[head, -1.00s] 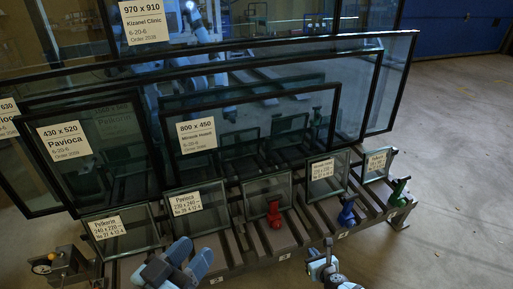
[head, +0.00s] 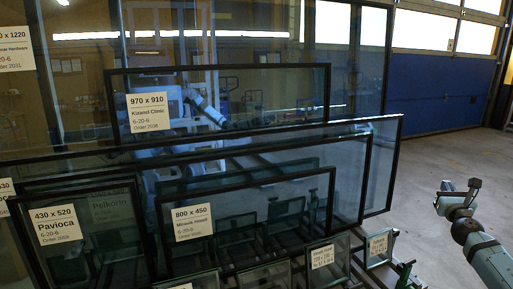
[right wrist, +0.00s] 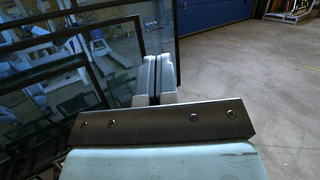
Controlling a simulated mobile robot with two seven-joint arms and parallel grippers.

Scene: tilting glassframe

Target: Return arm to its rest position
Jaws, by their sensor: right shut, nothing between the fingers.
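My right gripper (head: 447,187) is raised at the right side of the head view, in free air to the right of the glass panes. Its two grey fingers are shut together with nothing between them, as the right wrist view shows (right wrist: 153,80). In that view the black frame edge of a glass pane lies behind and to the left of the fingertips. I cannot tell how far apart they are. My left arm and gripper are not in view.
Large black-framed glass panes lean on a rack, including the 800 x 450 pane (head: 250,225), the 970 x 910 pane (head: 250,95) and the 430 x 520 pane (head: 90,255). Small panes stand in front. Open concrete floor (head: 425,165) and a blue door (head: 430,90) lie to the right.

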